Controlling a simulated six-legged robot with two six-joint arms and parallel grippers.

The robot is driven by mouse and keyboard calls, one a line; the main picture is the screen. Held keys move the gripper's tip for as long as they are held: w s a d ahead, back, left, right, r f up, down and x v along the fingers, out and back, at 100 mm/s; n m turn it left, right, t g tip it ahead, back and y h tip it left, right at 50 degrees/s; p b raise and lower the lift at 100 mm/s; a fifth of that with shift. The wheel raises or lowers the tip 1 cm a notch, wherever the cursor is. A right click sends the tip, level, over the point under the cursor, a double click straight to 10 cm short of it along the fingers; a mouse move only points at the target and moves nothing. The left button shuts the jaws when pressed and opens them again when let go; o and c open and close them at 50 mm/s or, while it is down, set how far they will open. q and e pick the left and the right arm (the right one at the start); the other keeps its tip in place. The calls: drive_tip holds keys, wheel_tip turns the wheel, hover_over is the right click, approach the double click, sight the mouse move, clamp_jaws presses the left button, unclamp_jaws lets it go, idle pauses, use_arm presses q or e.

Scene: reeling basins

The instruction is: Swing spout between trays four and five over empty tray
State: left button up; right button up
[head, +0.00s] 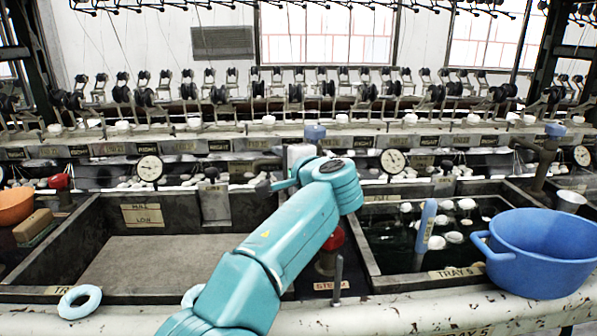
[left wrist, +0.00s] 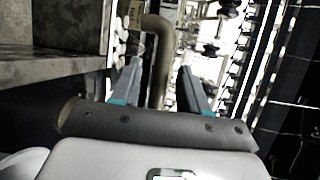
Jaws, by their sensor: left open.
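The spout between the trays shows in the head view only as a blue knob (head: 314,132) above my arm; the rest is hidden. In the left wrist view its bent olive pipe (left wrist: 157,40) lies between the fingers. My left gripper (left wrist: 160,66) is open around or just behind the pipe; I cannot tell if they touch. In the head view my left gripper (head: 283,182) is mostly hidden by my wrist. The left tray (head: 142,246), its label partly covered, has a bare grey bottom. Tray 5 (head: 455,273) holds dark water with several white cocoons. My right gripper is out of view.
A red knob (head: 333,240) with a steam label stands between the trays, close to my arm. A blue pot (head: 538,262) sits at the right front. A blue-handled tool (head: 425,225) stands in tray 5. A pale blue ring (head: 80,302) lies on the front edge.

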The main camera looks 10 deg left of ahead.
use_arm(q)
drive_tip(key=v, duration=1.5)
drive_tip(key=shift+f, duration=0.15)
idle(0.9)
